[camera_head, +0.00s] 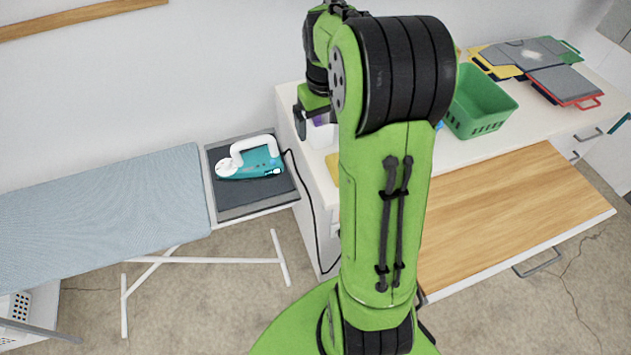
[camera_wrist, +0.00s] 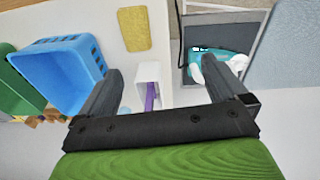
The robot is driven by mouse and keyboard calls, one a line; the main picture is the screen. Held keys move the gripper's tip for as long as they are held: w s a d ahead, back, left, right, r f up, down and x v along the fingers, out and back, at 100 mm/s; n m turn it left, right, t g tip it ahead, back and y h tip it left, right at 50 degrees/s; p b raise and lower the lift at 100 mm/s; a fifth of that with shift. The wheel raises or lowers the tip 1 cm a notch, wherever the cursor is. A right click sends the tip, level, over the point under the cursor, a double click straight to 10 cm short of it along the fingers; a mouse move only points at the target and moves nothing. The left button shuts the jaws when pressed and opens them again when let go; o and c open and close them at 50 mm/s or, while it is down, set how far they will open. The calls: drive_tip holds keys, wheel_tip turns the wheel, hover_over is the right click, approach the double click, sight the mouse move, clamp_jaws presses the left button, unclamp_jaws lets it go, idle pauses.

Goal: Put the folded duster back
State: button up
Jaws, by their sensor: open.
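A yellow cloth, which looks like the folded duster (camera_wrist: 134,29), lies flat on the white counter at the top of the wrist view. Part of it shows in the head view (camera_head: 333,166), beside my arm, which hides the rest. My gripper (camera_wrist: 162,68) is open with nothing held between its fingers. In the wrist view, a narrow white box (camera_wrist: 148,72) with a purple thing (camera_wrist: 151,96) inside shows between the fingers. The cloth lies beyond the fingertips, apart from them. In the head view my gripper (camera_head: 302,118) is above the counter's left end.
A blue basket (camera_wrist: 62,72) stands left of the white box in the wrist view. A green basket (camera_head: 480,105) and stacked grey boards (camera_head: 565,84) stand on the counter (camera_head: 525,120). A teal iron (camera_head: 252,162) rests left of the counter, beside the ironing board (camera_head: 100,205).

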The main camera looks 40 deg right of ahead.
drive_tip(key=s+a+r+n+t, duration=0.1)
drive_tip(key=s+a+r, duration=0.2)
drive_tip(key=a, duration=0.2)
drive_tip(key=s+a+r+t, duration=0.1)
drive_tip(key=s+a+r, duration=0.2)
drive_tip(key=a+r, duration=0.15)
drive_tip(key=s+a+n+t, duration=0.1)
drive_tip(key=s+a+t, duration=0.1)
drive_tip(key=s+a, duration=0.6)
drive_tip(key=s, duration=0.5)
drive_tip(key=shift+a+f+y, duration=0.3)
drive_tip(key=shift+a+y, duration=0.1)
